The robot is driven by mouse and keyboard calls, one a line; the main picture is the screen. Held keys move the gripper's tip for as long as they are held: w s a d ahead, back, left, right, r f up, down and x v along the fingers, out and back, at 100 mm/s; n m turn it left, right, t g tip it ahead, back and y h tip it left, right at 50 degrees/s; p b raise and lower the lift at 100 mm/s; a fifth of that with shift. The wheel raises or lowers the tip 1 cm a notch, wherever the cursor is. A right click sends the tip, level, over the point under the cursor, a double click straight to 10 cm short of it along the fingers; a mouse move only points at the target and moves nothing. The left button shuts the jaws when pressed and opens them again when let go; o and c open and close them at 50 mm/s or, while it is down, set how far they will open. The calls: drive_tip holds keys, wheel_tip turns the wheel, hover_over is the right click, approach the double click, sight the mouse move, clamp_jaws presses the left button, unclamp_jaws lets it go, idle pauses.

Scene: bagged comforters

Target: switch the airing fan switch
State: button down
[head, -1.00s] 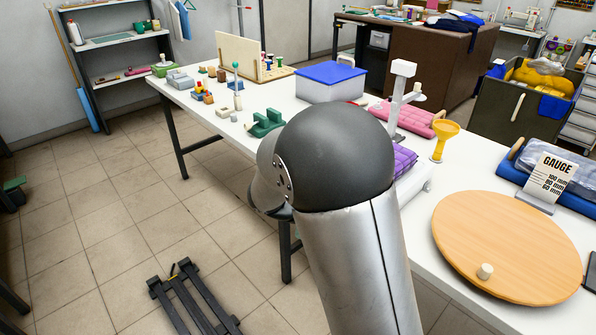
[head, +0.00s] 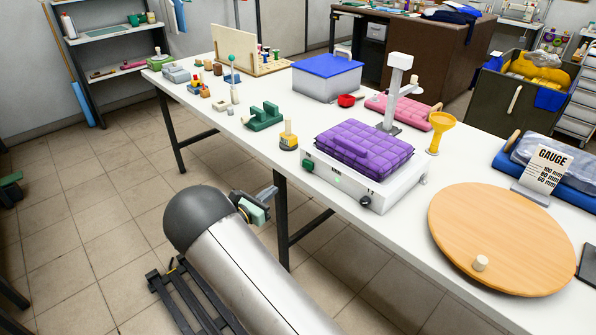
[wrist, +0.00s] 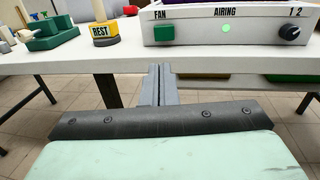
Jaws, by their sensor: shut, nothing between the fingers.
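The white airing unit (head: 345,187) stands at the near edge of the white table, a purple quilted comforter (head: 365,150) on top. Its front shows in the wrist view (wrist: 195,37), with a green fan switch (wrist: 164,33) under the label FAN at its left end. The switch also shows small in the head view (head: 308,166). A green light (wrist: 226,27) glows below the word AIRING, and a black knob (wrist: 291,32) is at the right, by "1 2". My gripper (wrist: 160,70) is shut and empty, before the table edge, below the switch and apart from it.
A yellow block marked REST (wrist: 104,33) stands left of the unit, with a green block piece (head: 265,116) farther left. A white post (head: 393,90) rises behind the comforter. A round wooden board (head: 500,235) lies right. The floor before the table is open.

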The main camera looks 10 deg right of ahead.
sight(305, 166)
drive_tip(key=p+x, duration=0.3)
drive_tip(key=x, duration=1.1)
